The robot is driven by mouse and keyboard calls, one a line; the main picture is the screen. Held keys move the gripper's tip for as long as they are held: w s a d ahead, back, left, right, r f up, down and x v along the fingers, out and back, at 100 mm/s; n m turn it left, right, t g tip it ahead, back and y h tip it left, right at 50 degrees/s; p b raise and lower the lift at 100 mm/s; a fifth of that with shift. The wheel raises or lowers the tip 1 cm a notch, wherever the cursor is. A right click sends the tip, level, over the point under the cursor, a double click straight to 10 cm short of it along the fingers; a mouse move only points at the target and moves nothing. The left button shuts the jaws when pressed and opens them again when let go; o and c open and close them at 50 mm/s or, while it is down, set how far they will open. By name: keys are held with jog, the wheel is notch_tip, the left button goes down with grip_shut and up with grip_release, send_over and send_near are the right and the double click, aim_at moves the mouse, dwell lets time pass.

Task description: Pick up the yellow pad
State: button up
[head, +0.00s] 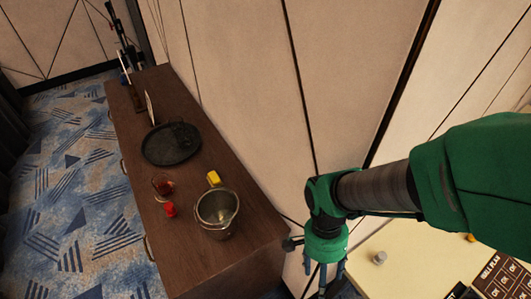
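The yellow pad (213,178) is a small yellow block on the dark wooden cabinet top, just behind the metal pot (217,209). My gripper (322,282) hangs at the bottom middle, below the green wrist, to the right of the cabinet and well apart from the pad. Its fingers point down and run towards the bottom edge of the picture. Their tips are not clear, so I cannot tell whether they are open or shut.
A red block (170,210) and a reddish glass (162,186) stand left of the pot. A black round tray (171,144) lies farther back. The wall borders the cabinet (195,262) on the right. A pale table (400,260) is at the lower right.

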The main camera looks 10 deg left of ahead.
jog(key=w+a+r+n+t+p, duration=0.2)
jog(key=w+a+n+p, duration=0.55)
jog(key=w+a, duration=1.5)
jog(key=n+t+y+p, duration=0.1)
jog(key=n+y+p, duration=0.15)
jog(key=n, duration=0.55)
send_over(216, 176)
notch_tip(216, 176, down, 2)
jog(key=shift+a+f+h+p, duration=0.1)
jog(key=shift+f+h+p, duration=0.1)
jog(key=shift+h+p, duration=0.15)
jog(key=shift+f, duration=0.1)
jog(key=shift+f, duration=4.2)
jog(key=shift+f, duration=0.15)
jog(key=shift+w+f+p, duration=0.1)
jog(key=shift+f+p, duration=0.5)
jog(key=shift+f, duration=1.85)
